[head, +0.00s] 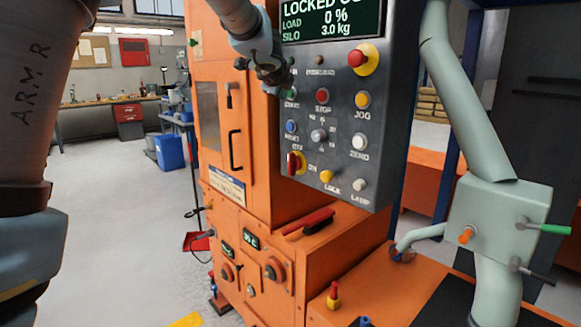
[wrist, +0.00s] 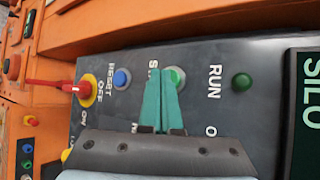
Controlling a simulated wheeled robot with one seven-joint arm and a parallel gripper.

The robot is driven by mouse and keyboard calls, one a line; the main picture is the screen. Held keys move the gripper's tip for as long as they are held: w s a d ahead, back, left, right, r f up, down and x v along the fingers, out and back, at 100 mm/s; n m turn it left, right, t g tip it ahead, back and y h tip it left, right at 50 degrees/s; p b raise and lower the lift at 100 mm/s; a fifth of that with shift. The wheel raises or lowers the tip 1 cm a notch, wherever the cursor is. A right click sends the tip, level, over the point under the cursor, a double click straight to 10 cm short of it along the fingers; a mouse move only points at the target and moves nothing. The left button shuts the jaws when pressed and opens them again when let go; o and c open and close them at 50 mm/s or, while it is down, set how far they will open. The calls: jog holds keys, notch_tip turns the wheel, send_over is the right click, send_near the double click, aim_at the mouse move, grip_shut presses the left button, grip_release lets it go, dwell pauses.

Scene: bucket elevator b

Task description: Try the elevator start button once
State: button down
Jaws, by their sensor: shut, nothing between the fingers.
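The grey control panel (head: 340,120) is on the orange machine. Its screen (head: 330,20) reads "LOCKED", the rest cut off, with load 0 % and silo 3.0 kg. The green start button (head: 291,94) is at the panel's left edge; it shows in the wrist view (wrist: 176,77), its label partly covered. My gripper (head: 270,86) is shut and empty in front of the panel's upper left. In the wrist view its teal fingertips (wrist: 163,76) overlap the start button's left edge; I cannot tell whether they touch it. The RUN lamp (wrist: 241,82) looks dark green.
Close by are the red stop button (head: 322,95), the blue reset button (wrist: 122,78) and a red-handled OFF/ON switch (wrist: 85,90) on a yellow base. A red emergency button (head: 358,58) is at upper right. A pale pipe (head: 465,95) stands right of the panel. Open floor lies left.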

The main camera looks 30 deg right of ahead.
jog(key=s+a+b, duration=0.1)
jog(key=a, duration=0.5)
jog(key=shift+b, duration=0.3)
jog(key=shift+d, duration=0.1)
dwell(0.3)
jog(key=a+f+n+g+y, duration=0.1)
jog(key=a+f+n+y, duration=0.1)
jog(key=a+f+n, duration=0.55)
jog(key=a+f+n+g+y, duration=0.1)
jog(key=a+f+n+y, duration=0.2)
jog(key=a, duration=0.7)
jog(key=a+f+n+g+y, duration=0.1)
jog(key=a+f+n+y, duration=0.1)
jog(key=a+f+n, duration=0.5)
jog(key=s+a+f+n+g, duration=0.2)
jog(key=s+a+f+n, duration=0.3)
jog(key=s+a, duration=0.3)
jog(key=s+a+f+n+g+y, duration=0.1)
jog(key=s+a+f+n+g, duration=0.2)
jog(key=s+a+f+n, duration=0.3)
jog(key=s+a, duration=0.3)
jog(key=s, duration=0.1)
jog(key=shift+a+f+g, duration=0.2)
jog(key=shift+a+g, duration=0.05)
jog(key=shift+g, duration=0.05)
